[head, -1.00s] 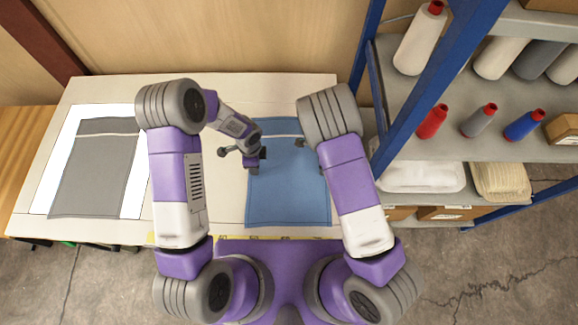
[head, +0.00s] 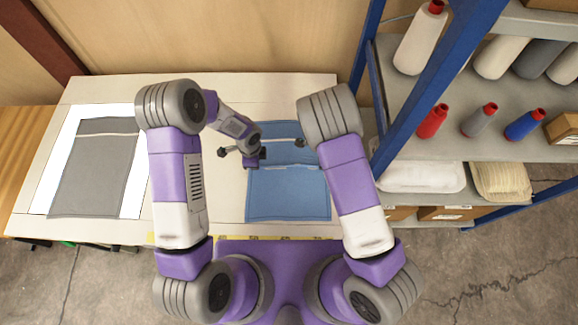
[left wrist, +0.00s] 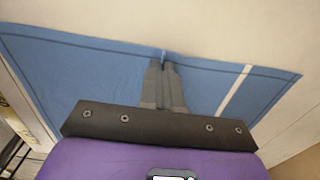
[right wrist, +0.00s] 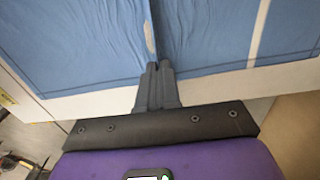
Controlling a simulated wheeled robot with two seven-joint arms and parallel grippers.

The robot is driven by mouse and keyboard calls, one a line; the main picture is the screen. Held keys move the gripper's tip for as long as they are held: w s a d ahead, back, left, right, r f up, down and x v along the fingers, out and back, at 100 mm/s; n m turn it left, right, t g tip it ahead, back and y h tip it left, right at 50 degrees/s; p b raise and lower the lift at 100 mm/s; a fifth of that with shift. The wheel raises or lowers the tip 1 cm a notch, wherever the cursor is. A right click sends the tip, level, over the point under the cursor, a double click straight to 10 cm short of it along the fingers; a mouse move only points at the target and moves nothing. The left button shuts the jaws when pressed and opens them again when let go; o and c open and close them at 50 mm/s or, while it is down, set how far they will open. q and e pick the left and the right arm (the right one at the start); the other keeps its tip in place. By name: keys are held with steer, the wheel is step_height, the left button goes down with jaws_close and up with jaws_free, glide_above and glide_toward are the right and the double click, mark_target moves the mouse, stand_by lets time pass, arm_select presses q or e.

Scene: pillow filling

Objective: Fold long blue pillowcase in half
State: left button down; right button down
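The long blue pillowcase (head: 288,195) lies on the white table, with a raised crease across its middle and a pale stripe near its far end. My left gripper (head: 254,158) is at its left edge, level with the crease. In the left wrist view the left fingers (left wrist: 165,62) are closed with a small tuft of blue cloth at their tips.
A grey pillowcase (head: 95,170) lies on a white sheet (head: 50,185) at the left of the table (head: 215,205). A blue-framed shelf (head: 440,75) with thread spools and folded goods stands close on the right. The table between the two pillowcases is clear.

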stand_by(0.4)
